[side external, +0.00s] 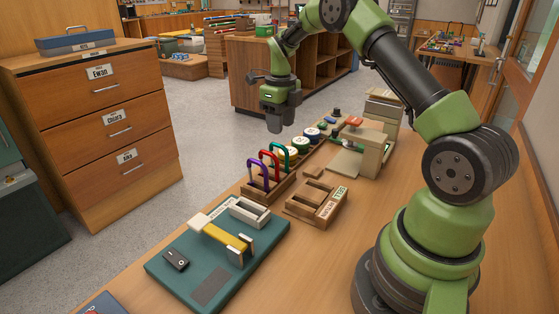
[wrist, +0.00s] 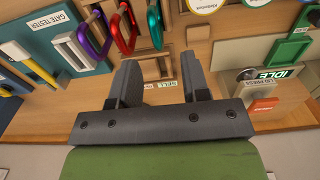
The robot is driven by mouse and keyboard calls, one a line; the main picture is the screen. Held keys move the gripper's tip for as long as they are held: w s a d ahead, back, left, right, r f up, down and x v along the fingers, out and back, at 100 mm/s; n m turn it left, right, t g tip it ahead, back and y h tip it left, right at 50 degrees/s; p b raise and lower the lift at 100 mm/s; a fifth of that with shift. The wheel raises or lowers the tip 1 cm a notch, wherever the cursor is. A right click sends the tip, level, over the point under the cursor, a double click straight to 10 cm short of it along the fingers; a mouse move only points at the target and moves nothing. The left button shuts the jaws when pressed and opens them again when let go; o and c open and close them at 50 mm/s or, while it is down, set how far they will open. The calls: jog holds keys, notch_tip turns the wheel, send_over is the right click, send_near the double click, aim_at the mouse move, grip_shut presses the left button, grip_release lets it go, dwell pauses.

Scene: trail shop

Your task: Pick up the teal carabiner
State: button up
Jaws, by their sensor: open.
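The teal carabiner (side external: 286,154) stands upright at the far end of a wooden rack (side external: 272,188), beside a red carabiner (side external: 274,165) and a purple carabiner (side external: 252,175). In the wrist view the teal carabiner (wrist: 151,26) is at the top, just beyond my fingertips, with the red (wrist: 117,35) and purple (wrist: 83,45) ones to its left. My gripper (side external: 275,127) hangs above and behind the rack's far end, apart from the carabiners. In the wrist view my gripper (wrist: 160,66) is open, with nothing between its fingers.
A teal gate tester board (side external: 185,268) with a yellow bar (side external: 226,237) lies in front of the rack. A wooden sorting tray (side external: 298,211) is right of the rack. A beige device (side external: 369,152) and several round-topped items (side external: 301,146) stand farther back. The bench front right is clear.

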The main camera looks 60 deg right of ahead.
jog(key=f, duration=0.8)
jog(key=shift+a+f, duration=0.1)
jog(key=shift+a, duration=0.1)
jog(key=shift+c, duration=0.2)
grip_shut()
